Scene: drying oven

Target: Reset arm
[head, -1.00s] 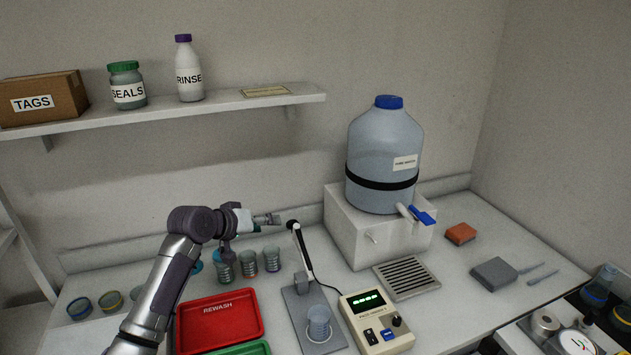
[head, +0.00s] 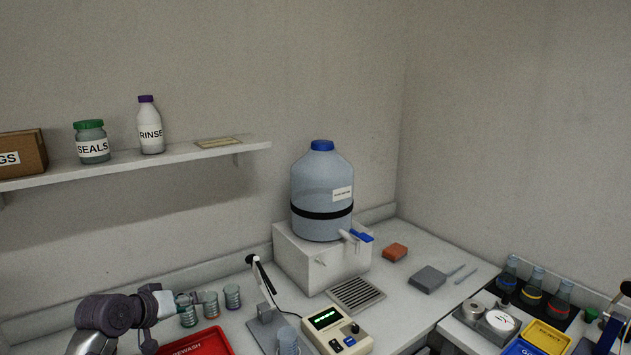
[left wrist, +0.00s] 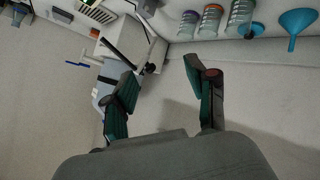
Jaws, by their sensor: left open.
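My left gripper (head: 187,299) is at the lower left of the head view, in front of the glass beakers (head: 210,305) on the counter. In the left wrist view its two fingers (left wrist: 165,95) stand apart with nothing between them. The beakers also show at the top of the left wrist view (left wrist: 210,20), beyond the fingertips.
The red REWASH tray (head: 200,345) lies below my left arm. A probe stand (head: 264,280) and a meter (head: 337,330) stand to the right of the gripper. A large water bottle (head: 322,195) sits on a white block (head: 310,268). A shelf (head: 130,172) runs above.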

